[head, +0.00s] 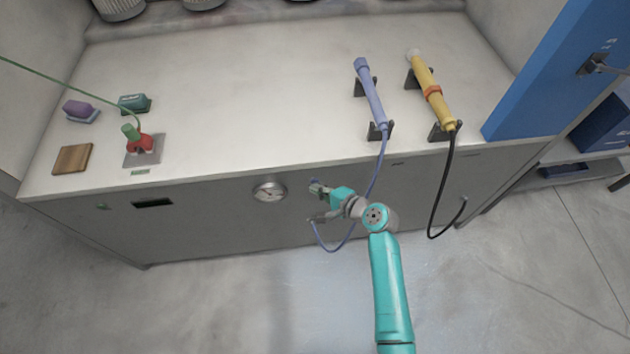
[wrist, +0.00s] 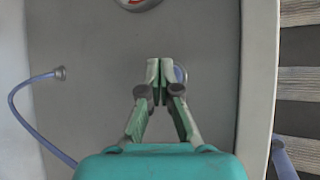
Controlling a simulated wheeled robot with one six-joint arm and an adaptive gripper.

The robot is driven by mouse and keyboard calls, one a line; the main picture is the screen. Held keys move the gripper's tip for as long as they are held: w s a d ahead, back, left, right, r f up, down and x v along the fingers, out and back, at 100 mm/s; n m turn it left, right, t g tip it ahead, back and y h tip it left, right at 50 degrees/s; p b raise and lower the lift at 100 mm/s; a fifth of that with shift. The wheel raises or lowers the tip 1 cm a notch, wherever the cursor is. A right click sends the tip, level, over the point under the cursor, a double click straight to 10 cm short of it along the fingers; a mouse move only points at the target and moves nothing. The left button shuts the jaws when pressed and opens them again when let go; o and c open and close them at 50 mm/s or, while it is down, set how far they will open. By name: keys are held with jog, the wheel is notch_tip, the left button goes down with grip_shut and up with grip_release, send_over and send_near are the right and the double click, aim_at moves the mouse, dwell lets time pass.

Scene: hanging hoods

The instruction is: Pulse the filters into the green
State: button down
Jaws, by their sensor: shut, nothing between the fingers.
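My gripper (head: 318,189) is at the front panel of the grey bench, right of the round white gauge (head: 269,191). In the wrist view my gripper (wrist: 154,72) has its fingertips together, with nothing between them. A small round blue-grey button (wrist: 181,74) shows just right of the fingertips, partly hidden by them; I cannot tell whether they touch it. The gauge (wrist: 138,3) is cut off at the top of the wrist view, with some red on its face. Its needle reading cannot be made out. No filters are clearly identifiable.
A blue hose (wrist: 27,87) plugs into the panel beside my gripper. A blue wand (head: 371,95) and a yellow wand (head: 432,92) rest on black holders on the bench. A red item (head: 140,143) with a green cord stands left. A blue cabinet (head: 555,65) stands right.

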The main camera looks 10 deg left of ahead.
jog(key=shift+w+a, duration=0.1)
jog(key=shift+w, duration=0.25)
dwell(0.7)
jog(key=shift+s, duration=0.1)
dwell(0.4)
jog(key=shift+s+d, duration=0.25)
jog(key=shift+s, duration=0.45)
jog(key=shift+s+d, duration=0.25)
jog(key=shift+s, duration=0.55)
jog(key=shift+s+d, duration=0.2)
jog(key=shift+s, duration=0.6)
jog(key=shift+s+d, duration=0.25)
jog(key=shift+s, duration=0.55)
